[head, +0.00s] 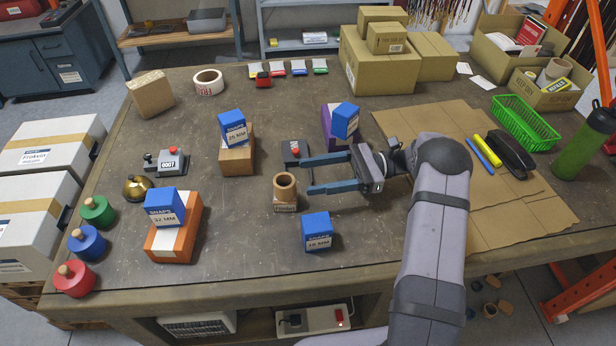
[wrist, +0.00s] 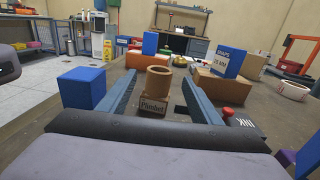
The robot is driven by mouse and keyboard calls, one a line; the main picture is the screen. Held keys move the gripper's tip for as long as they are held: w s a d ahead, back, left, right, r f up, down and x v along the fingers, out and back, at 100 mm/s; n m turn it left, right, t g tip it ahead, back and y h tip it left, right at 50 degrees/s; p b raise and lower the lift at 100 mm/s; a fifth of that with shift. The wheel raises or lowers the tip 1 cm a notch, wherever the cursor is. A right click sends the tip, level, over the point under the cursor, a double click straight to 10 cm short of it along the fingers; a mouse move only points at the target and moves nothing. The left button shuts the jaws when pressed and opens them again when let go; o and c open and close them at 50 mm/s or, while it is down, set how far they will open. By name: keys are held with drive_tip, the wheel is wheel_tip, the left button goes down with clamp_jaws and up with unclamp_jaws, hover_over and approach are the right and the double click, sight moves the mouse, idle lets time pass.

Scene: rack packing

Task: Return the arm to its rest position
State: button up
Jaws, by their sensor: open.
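My gripper (head: 298,175) is open and empty, held over the middle of the workbench with its fingers pointing left. Just beyond its fingertips a brown cylindrical cup (head: 285,188) stands on a small labelled block (head: 286,207). In the wrist view the cup (wrist: 158,82) appears between the two fingers, ahead of them; I cannot tell any contact. A blue block (head: 317,231) stands on the bench in front of the gripper. Blue blocks also sit on a wooden block (head: 237,160), an orange block (head: 174,240) and a purple block (head: 328,133).
The workbench (head: 240,270) has bare patches at its front. A red-button box (head: 295,152) lies near the upper finger. Cardboard boxes (head: 380,75) stand behind. A green basket (head: 525,122), a black stapler-like tool (head: 511,155) and a green bottle (head: 585,145) stand at right.

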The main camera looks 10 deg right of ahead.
idle(0.4)
drive_tip(key=shift+s+a+r+n+g+h+p, duration=0.1)
drive_tip(key=shift+a+n+g+h+p, duration=0.15)
drive_tip(key=shift+h, duration=0.35)
drive_tip(key=shift+s+a+n+g+h+p, duration=0.15)
drive_tip(key=shift+a+n+h+p, duration=0.15)
drive_tip(key=shift+h, duration=0.3)
drive_tip(key=shift+s+n+h+p, duration=0.15)
drive_tip(key=shift+n+h+p, duration=0.15)
drive_tip(key=shift+n+h, duration=0.4)
drive_tip(key=shift+s+d+n+h+p, duration=0.1)
drive_tip(key=shift+s+n+h+p, duration=0.2)
drive_tip(key=shift+h, duration=0.6)
drive_tip(key=shift+d+n+h+p, duration=0.35)
drive_tip(key=shift+n+h, duration=0.2)
drive_tip(key=shift+h, duration=0.35)
drive_tip(key=s+d+r+n+t+h+p, duration=0.2)
drive_tip(key=d+r+n+t+h+p, duration=0.1)
drive_tip(key=d+r+n+h+p, duration=0.25)
drive_tip(key=s+r+n+g+h+p, duration=0.1)
drive_tip(key=s+n+h+p, duration=0.3)
drive_tip(key=s, duration=1.5)
drive_tip(key=shift+d+n+h, duration=0.2)
drive_tip(key=shift+n+h, duration=0.35)
drive_tip(key=shift+n, duration=1.2)
